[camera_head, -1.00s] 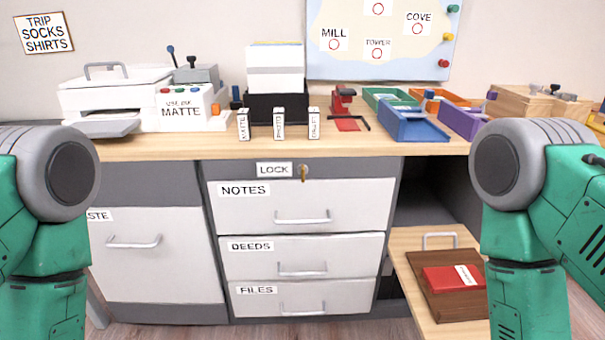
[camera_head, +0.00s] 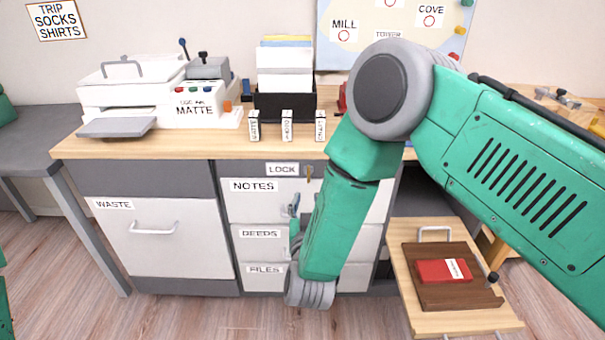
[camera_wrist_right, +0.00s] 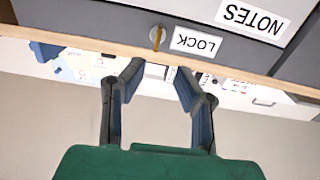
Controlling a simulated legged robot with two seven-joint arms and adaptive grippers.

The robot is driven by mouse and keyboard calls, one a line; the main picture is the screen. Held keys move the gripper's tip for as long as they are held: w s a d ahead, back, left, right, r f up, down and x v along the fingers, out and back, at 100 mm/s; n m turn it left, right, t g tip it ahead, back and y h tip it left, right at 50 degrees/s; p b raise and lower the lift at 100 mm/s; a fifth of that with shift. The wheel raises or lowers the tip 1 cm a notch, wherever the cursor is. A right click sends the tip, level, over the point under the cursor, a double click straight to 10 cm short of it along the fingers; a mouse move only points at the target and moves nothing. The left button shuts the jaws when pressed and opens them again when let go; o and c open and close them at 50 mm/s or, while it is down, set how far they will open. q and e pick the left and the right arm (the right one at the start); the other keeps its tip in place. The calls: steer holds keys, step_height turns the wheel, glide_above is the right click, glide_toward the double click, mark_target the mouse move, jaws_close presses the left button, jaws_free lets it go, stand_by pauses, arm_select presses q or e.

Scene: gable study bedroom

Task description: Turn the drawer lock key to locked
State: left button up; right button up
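The brass key (camera_head: 309,172) sits in the lock of the grey cabinet, right of the LOCK label (camera_head: 282,169) and above the NOTES drawer (camera_head: 262,205). In the right wrist view, which is upside down, the key (camera_wrist_right: 156,37) shows its bow standing upright beside the LOCK label (camera_wrist_right: 196,42). My right gripper (camera_head: 294,206) is in front of the drawers, below the key, partly hidden by my forearm. In the wrist view its two fingers (camera_wrist_right: 160,70) are apart with nothing between them, and the key lies beyond their tips. My left gripper is out of view.
The desk top (camera_head: 200,145) overhangs just above the lock. Label blocks (camera_head: 287,126) stand near its front edge. A pulled-out shelf at right (camera_head: 455,319) carries a wooden tray (camera_head: 480,296) with a red book (camera_head: 443,271). The WASTE drawer (camera_head: 155,245) is shut.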

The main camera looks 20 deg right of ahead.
mark_target(309, 177)
steer(key=b+x, duration=0.1)
steer(key=x, duration=0.4)
steer(key=b+x, duration=0.1)
steer(key=x, duration=0.3)
steer(key=shift+w+d+f, duration=0.15)
steer(key=shift+w+d, duration=0.2)
steer(key=shift+w, duration=0.5)
steer(key=shift+d, duration=0.1)
jaws_close()
